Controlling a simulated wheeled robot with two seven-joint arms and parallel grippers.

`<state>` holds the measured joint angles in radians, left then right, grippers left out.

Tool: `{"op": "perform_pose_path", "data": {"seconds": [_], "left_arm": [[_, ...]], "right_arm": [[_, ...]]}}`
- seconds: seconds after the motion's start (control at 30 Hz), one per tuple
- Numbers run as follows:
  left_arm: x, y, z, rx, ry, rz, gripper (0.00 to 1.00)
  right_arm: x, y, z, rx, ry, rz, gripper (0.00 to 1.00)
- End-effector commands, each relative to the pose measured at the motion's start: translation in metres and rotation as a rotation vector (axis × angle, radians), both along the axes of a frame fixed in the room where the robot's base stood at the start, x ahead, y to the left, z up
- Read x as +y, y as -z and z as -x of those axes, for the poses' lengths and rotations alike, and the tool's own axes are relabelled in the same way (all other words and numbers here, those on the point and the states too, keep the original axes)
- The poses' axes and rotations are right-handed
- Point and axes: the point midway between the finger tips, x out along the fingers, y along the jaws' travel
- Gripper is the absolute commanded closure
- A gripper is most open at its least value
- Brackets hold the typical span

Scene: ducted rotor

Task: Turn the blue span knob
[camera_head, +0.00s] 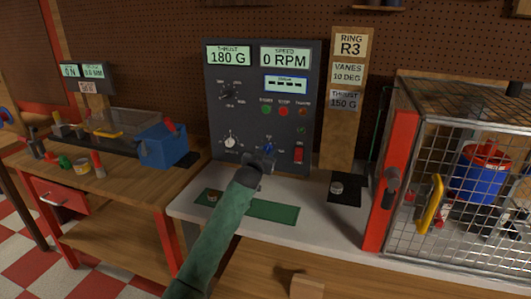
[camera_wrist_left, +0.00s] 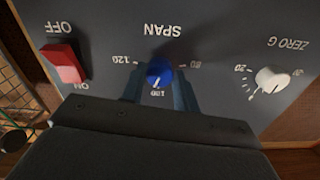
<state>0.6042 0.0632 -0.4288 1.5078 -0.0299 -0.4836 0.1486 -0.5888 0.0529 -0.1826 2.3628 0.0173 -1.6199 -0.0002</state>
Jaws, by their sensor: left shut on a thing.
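The blue span knob (camera_head: 267,147) is on the lower part of the dark upright control panel (camera_head: 250,120). In the left wrist view the knob (camera_wrist_left: 159,73) shows upside down, with SPAN, 80, 100 and 120 marked around it. My left gripper (camera_head: 265,156) reaches up to the panel from below. In the left wrist view its fingers (camera_wrist_left: 159,84) stand on either side of the knob and are shut on it. The panel displays read THRUST 180 G and SPEED 0 RPM. My right gripper is not in view.
A red switch (camera_head: 298,154) is right of the knob, and a white zero knob (camera_head: 230,142) is left of it. A wooden post (camera_head: 346,120) carries cards reading RING R3, VANES 10 DEG and THRUST 150 G. A mesh cage (camera_head: 465,150) with a red frame stands at the right.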

Motion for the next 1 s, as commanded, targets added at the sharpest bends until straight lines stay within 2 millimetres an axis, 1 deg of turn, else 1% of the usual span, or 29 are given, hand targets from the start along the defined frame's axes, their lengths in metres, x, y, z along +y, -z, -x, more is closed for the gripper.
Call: {"op": "perform_pose_path", "data": {"seconds": [0.6, 0.8, 1.0], "left_arm": [[0.002, -0.002, -0.001, -0.179, 0.000, -0.554, 0.92], [0.002, -0.002, -0.001, -0.228, 0.000, -0.704, 0.92], [0.001, -0.001, -0.001, -0.263, 0.001, -0.813, 0.92]], "right_arm": [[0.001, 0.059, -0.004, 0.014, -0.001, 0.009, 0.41], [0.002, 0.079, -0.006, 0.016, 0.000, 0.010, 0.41], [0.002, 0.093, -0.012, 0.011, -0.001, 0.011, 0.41]]}}
